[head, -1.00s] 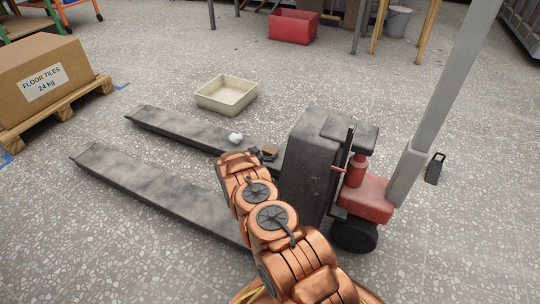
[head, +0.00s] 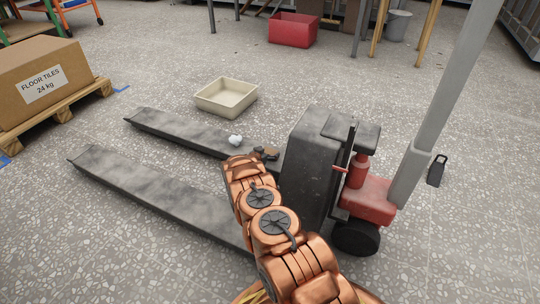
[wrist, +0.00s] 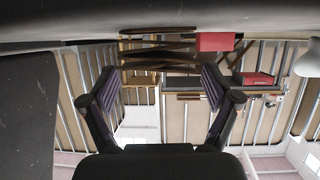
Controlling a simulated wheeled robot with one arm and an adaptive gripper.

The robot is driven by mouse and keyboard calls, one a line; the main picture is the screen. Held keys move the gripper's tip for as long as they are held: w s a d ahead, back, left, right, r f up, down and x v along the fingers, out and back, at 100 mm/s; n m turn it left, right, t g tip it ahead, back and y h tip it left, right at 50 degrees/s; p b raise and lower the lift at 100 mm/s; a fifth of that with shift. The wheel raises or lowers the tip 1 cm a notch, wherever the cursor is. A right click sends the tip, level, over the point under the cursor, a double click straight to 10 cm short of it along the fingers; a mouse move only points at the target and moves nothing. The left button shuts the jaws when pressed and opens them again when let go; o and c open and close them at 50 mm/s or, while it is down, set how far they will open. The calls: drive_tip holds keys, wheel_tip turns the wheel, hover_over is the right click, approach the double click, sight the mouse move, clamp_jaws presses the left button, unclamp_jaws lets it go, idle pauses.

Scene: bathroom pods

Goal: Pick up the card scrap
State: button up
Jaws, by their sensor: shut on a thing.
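The card scrap (head: 271,153) is a small brown piece at the heel of the pallet truck's far fork, close to the truck's dark body. My gripper shows in the wrist view (wrist: 160,88) with its two dark fingers apart at the width of what it holds. In the head view my copper arm covers most of the gripper, and only dark finger parts show right beside the scrap. The gripper is shut on the scrap, low over the fork. I cannot make out the scrap between the fingers in the wrist view.
A crumpled white piece (head: 235,140) lies on the far fork (head: 170,128), just left of the gripper. A cream tray (head: 226,97) stands on the floor beyond. The truck's body (head: 312,150) rises close on the right. A boxed pallet (head: 60,112) is at left; open floor lies between.

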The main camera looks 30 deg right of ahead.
sight(268, 147)
drive_tip(key=shift+c, duration=0.4)
wheel_tip(268, 147, up, 3)
drive_tip(key=shift+r+p, duration=0.2)
drive_tip(key=shift+p, duration=1)
drive_tip(key=shift+s+a+r, duration=0.1)
drive_tip(key=shift+s+r, duration=0.15)
drive_tip(key=shift+s, duration=0.05)
drive_tip(key=s+a+p, duration=0.1)
drive_tip(key=s+p, duration=0.2)
drive_tip(key=s, duration=0.4)
drive_tip(key=s+a+r+p, duration=0.1)
drive_tip(key=s+a+p, duration=0.1)
drive_tip(key=s, duration=0.6)
drive_tip(key=shift+a+p, duration=0.3)
drive_tip(key=shift+p, duration=0.4)
